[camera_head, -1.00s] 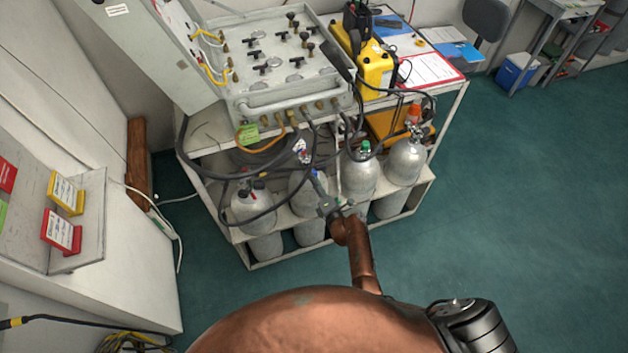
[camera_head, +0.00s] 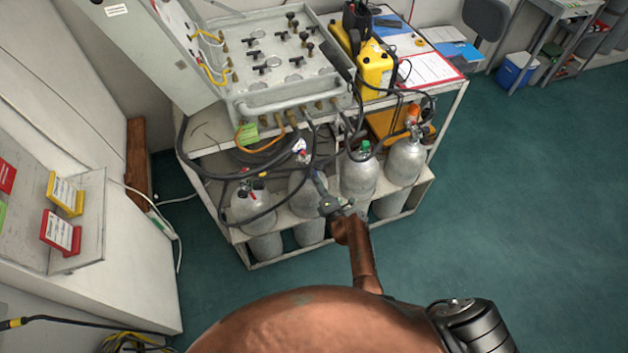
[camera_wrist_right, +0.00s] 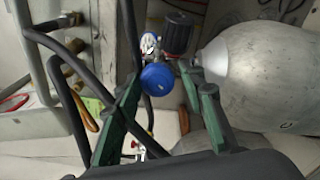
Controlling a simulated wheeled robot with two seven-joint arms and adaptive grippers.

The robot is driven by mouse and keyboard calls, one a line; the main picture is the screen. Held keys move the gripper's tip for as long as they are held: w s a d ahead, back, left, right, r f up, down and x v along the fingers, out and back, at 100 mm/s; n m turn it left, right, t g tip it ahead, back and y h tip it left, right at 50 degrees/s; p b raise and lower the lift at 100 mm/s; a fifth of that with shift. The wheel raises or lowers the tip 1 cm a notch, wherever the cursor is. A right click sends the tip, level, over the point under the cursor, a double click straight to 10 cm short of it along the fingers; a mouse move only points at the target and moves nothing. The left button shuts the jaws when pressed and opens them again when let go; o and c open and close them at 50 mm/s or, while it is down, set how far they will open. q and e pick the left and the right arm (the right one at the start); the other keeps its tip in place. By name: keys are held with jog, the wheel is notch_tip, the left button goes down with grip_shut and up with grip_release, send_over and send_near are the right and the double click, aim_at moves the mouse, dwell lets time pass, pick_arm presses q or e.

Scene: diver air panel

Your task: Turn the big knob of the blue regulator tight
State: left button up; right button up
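The blue regulator's big round knob (camera_wrist_right: 157,79) shows in the right wrist view, with the metal regulator body and a small gauge (camera_wrist_right: 149,43) just behind it. My right gripper (camera_wrist_right: 161,75) is open, with one green finger on each side of the knob. The fingertips are close to its sides; I cannot tell whether they touch it. In the head view my right gripper (camera_head: 319,180) reaches in among the grey cylinders, in front of the second cylinder from the left (camera_head: 303,198). The knob is hidden there. My left gripper is not in view.
The grey cylinders stand in a white rack (camera_head: 285,257) under the valve panel (camera_head: 270,60). Black hoses (camera_head: 195,168) hang across their tops. Another cylinder (camera_wrist_right: 265,72) lies close to the right finger in the wrist view. The green floor (camera_head: 520,200) to the right is clear.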

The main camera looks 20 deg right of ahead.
jog(key=shift+o, duration=1.2)
jog(key=shift+a, duration=0.3)
jog(key=s, duration=0.7)
jog(key=shift+s+d, duration=0.25)
jog(key=shift+d, duration=0.15)
